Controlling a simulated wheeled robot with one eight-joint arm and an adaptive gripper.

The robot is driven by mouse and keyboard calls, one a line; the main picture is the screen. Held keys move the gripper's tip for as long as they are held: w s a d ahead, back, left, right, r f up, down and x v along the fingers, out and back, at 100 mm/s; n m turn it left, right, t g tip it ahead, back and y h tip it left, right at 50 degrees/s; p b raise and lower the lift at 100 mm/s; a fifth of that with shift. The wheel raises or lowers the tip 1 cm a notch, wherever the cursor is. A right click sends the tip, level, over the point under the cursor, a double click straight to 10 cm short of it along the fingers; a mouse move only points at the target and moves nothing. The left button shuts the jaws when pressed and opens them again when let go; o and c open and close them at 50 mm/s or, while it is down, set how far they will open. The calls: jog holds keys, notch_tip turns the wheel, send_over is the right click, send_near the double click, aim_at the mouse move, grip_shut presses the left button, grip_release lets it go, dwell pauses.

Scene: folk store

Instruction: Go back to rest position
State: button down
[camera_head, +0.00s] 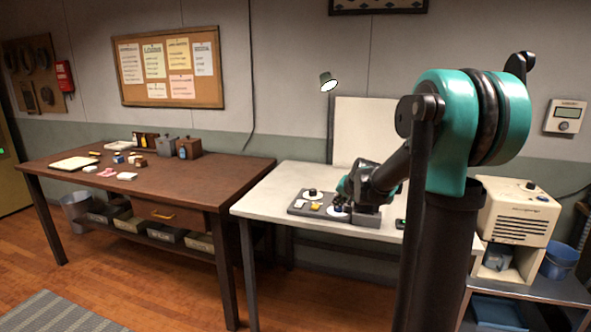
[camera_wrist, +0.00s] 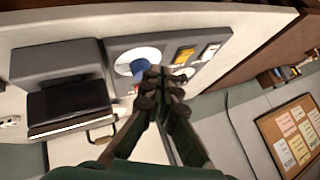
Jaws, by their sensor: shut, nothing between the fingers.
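My gripper (camera_wrist: 163,88) is shut and empty in the wrist view, its fingertips together over a grey panel (camera_wrist: 192,40) close to a blue knob (camera_wrist: 141,68) on a white disc. I cannot tell whether the fingertips touch the knob. In the head view my arm reaches down to the white table (camera_head: 272,199), and the gripper (camera_head: 342,200) is at the right part of the panel, partly hiding it. A yellow piece and a white piece sit on the panel beside the disc.
A dark box (camera_wrist: 65,90) stands beside the panel. A thin lamp (camera_head: 328,84) and a white board (camera_head: 368,130) stand behind the white table. A brown table (camera_head: 225,178) with small items is at the left. A cream machine (camera_head: 518,212) is at the right.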

jog(key=s+d+f+n+g+h, duration=0.1)
jog(key=s+f, duration=0.3)
jog(key=s, duration=0.8)
jog(key=s+d+f+n+g, duration=0.1)
jog(key=s+f, duration=0.4)
jog(key=s, duration=0.7)
jog(key=s+d+f+n+g+h, duration=0.1)
jog(key=s+f, duration=0.4)
jog(key=s, duration=0.7)
jog(key=shift+s+d+n+g+h, duration=0.3)
jog(key=shift+n+g, duration=0.2)
jog(key=shift+n, duration=0.4)
jog(key=shift+w, duration=0.1)
